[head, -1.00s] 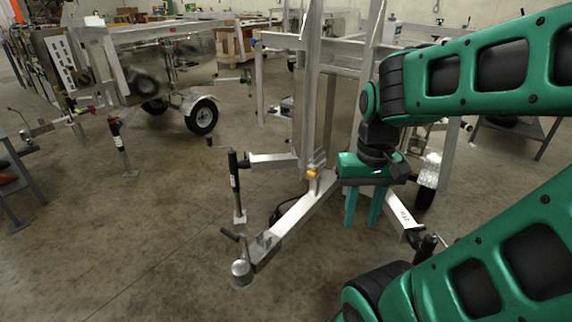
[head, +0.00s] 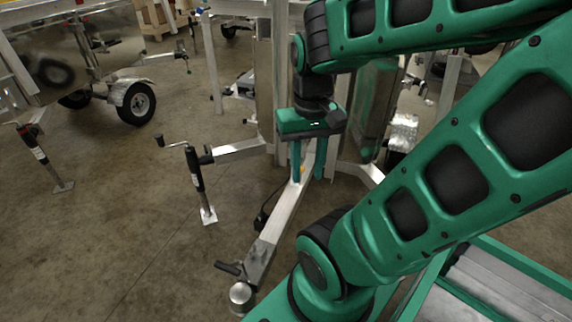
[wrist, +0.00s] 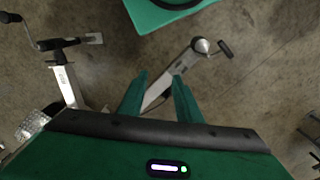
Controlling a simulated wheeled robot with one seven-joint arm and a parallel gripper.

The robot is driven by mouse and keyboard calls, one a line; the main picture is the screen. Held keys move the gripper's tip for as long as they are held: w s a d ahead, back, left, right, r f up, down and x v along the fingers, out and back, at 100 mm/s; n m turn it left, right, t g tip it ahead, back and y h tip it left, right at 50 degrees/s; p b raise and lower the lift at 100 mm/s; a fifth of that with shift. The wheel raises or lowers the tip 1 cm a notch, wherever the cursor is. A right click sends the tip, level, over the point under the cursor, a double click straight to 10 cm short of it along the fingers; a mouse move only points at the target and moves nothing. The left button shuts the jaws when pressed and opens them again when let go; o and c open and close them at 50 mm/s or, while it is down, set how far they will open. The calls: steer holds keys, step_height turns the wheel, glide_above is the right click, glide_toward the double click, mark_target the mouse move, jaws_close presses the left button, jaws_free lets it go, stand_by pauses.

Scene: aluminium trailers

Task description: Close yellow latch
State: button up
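The yellow latch (head: 302,169) is a small yellow-orange spot on the trailer's aluminium tongue (head: 273,232), low by the upright mast in the head view. It is partly hidden by my gripper, so I cannot tell whether it is open or closed. My gripper (head: 307,178) points down over the tongue, with its two green fingers apart and the latch showing between them. I cannot tell whether they touch it. In the wrist view my open gripper (wrist: 160,76) has the tongue (wrist: 183,67) running ahead between the fingertips. The latch is not visible there.
A hitch coupler (head: 240,295) ends the tongue, with a handle beside it. A black jack stand (head: 196,180) with a crank stands left on a side beam. Another trailer's wheel (head: 136,102) is at upper left. The concrete floor at left is mostly clear.

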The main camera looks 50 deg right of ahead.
steer(key=shift+o, duration=0.9)
steer(key=shift+s+r, duration=0.2)
steer(key=shift+s, duration=0.3)
steer(key=w+d+f+m+t+y, duration=0.2)
steer(key=w+d+f+y, duration=0.15)
steer(key=f, duration=0.35)
steer(key=w+d+f+m+t+y, duration=0.1)
steer(key=w+d+f+m+y, duration=0.2)
steer(key=f, duration=0.5)
steer(key=w+d+f+m+t+y, duration=0.2)
steer(key=w+d+f, duration=0.25)
steer(key=f, duration=0.25)
steer(key=w+d+f+m+t+h, duration=0.2)
steer(key=d+f+m+t+h, duration=0.15)
steer(key=d+m+t, duration=0.75)
steer(key=w+a+n+t, duration=0.1)
steer(key=w+a, duration=0.1)
steer(key=w, duration=0.7)
steer(key=shift+w+a, duration=0.3)
steer(key=shift+w, duration=0.05)
